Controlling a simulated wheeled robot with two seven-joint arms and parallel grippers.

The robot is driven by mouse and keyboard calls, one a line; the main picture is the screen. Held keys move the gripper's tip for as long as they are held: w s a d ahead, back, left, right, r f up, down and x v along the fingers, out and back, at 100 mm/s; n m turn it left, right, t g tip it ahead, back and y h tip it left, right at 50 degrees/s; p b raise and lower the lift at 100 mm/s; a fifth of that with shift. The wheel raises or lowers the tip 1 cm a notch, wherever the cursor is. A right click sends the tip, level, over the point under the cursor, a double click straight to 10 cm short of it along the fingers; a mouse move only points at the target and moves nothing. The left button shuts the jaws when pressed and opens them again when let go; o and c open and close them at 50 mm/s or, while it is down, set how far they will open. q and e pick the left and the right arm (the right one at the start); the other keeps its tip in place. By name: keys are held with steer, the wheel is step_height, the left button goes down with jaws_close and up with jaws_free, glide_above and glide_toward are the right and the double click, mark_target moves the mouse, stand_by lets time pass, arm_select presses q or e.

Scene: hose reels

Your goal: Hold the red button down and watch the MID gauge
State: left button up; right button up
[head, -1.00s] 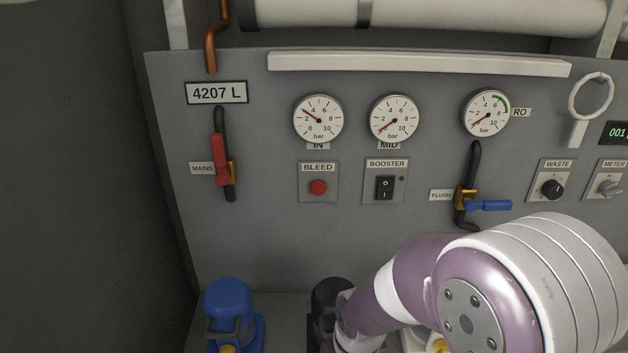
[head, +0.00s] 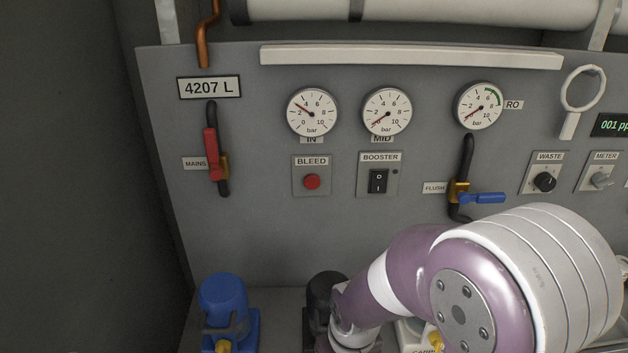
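The red button (head: 312,181) sits on a small grey plate labelled BLEED on the panel, below the IN gauge (head: 312,112). Nothing touches the button. The MID gauge (head: 387,111) is to the right of the IN gauge, above the BOOSTER switch (head: 378,181). Its red needle points to the lower left, near 0 bar. The IN needle points to the upper left, between 2 and 4. One of my arms crosses the lower right, in front of the panel's lower part. Neither gripper shows in the head view.
The MAINS valve's red lever (head: 211,155) is upright at left. The FLUSH valve's blue lever (head: 482,198) points right. A blue housing (head: 225,306) and a black one (head: 321,293) stand below the panel. The space before the button is clear.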

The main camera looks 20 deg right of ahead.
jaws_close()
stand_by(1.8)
